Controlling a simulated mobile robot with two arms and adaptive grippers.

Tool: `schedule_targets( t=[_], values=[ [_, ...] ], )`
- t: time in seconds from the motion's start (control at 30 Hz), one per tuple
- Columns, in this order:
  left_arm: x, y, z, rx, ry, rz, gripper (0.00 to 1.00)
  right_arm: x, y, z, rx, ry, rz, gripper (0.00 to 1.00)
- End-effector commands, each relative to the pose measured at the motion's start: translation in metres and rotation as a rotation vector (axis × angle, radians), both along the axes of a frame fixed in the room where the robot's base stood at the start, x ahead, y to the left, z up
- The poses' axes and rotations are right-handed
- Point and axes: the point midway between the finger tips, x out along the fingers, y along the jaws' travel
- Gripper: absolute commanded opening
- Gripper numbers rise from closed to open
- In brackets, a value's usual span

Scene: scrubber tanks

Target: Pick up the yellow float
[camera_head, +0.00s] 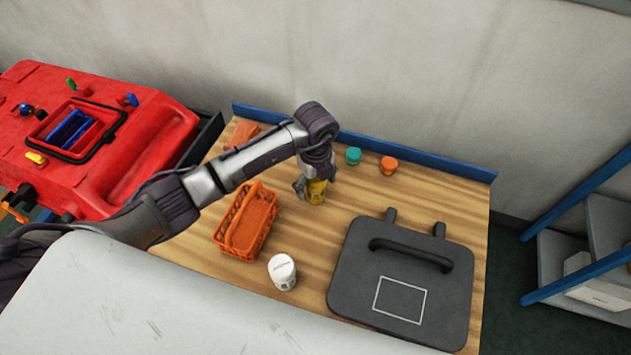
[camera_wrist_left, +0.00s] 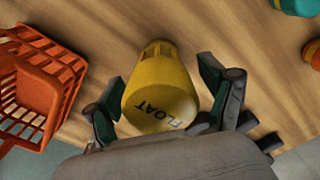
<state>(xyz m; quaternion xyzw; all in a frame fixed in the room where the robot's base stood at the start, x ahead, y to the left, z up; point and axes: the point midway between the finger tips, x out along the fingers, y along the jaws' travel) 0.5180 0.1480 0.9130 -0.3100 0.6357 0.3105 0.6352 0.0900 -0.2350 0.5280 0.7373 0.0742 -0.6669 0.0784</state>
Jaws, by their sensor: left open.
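The yellow float (camera_head: 316,191) stands on the wooden table, partly hidden by my left gripper in the head view. In the left wrist view the yellow float (camera_wrist_left: 160,92) shows the word FLOAT on its top and lies between the two fingers. My left gripper (camera_head: 311,187) is open and points down around the float. In the left wrist view the fingers of my left gripper (camera_wrist_left: 160,100) stand on either side of it, with a visible gap at least on the right. My right gripper is not in view.
An orange basket (camera_head: 247,222) stands left of the float, and a white container (camera_head: 282,272) in front. Teal (camera_head: 353,156) and orange (camera_head: 388,165) pieces sit behind right. A dark grey lid (camera_head: 402,285) covers the table's right side. A red machine (camera_head: 90,140) stands left.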

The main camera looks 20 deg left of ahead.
Motion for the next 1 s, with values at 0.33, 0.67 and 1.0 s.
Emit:
schedule_targets(
  t=[0.33,0.67,1.0],
  values=[
    [0.0005,-0.0002,-0.0003,-0.001,-0.001,0.0,0.58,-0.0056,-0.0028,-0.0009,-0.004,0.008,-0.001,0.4],
    [0.0006,-0.0002,0.0001,0.0,-0.002,0.0,0.16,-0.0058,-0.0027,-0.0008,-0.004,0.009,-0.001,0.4],
    [0.0018,-0.0005,0.009,-0.001,-0.005,-0.001,0.16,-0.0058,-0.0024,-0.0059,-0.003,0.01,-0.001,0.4]
  ],
)
